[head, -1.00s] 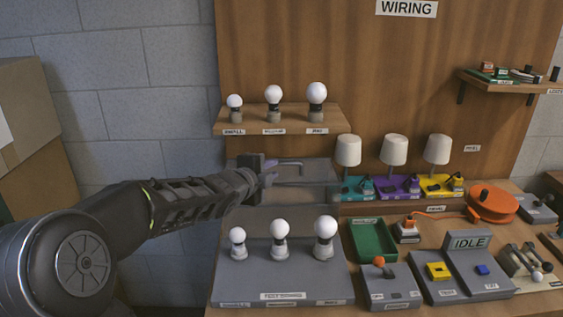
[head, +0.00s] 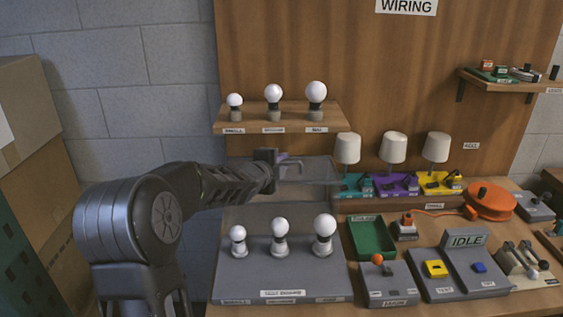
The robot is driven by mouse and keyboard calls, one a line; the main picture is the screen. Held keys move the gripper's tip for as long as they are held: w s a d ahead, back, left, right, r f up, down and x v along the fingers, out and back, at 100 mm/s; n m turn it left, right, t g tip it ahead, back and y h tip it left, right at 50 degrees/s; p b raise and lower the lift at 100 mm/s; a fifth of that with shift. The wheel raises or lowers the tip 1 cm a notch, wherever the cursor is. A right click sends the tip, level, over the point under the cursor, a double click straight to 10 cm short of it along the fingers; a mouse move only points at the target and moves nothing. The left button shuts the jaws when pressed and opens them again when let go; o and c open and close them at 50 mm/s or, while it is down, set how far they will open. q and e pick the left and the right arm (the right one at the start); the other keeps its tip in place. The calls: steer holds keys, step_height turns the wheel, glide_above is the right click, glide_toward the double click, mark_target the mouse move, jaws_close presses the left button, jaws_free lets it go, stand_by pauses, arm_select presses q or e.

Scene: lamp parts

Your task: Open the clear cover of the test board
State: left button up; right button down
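The grey test board (head: 240,277) lies at the front left of the bench, with three white bulbs (head: 281,228) standing on it. Its clear cover (head: 322,171) is raised, tilted up at the board's back edge behind the bulbs. It is faint against the wood panel. A handle shows on the cover's upper part. My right gripper is not in view.
A wooden shelf (head: 334,127) with three bulbs is close above the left gripper. Three lamps (head: 394,148) stand right of the cover. A green tray (head: 365,239), a switch box (head: 388,291) and an IDLE display unit (head: 467,241) stand right of the board.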

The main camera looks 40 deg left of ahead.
arm_select(q)
jaws_close()
stand_by(1.4)
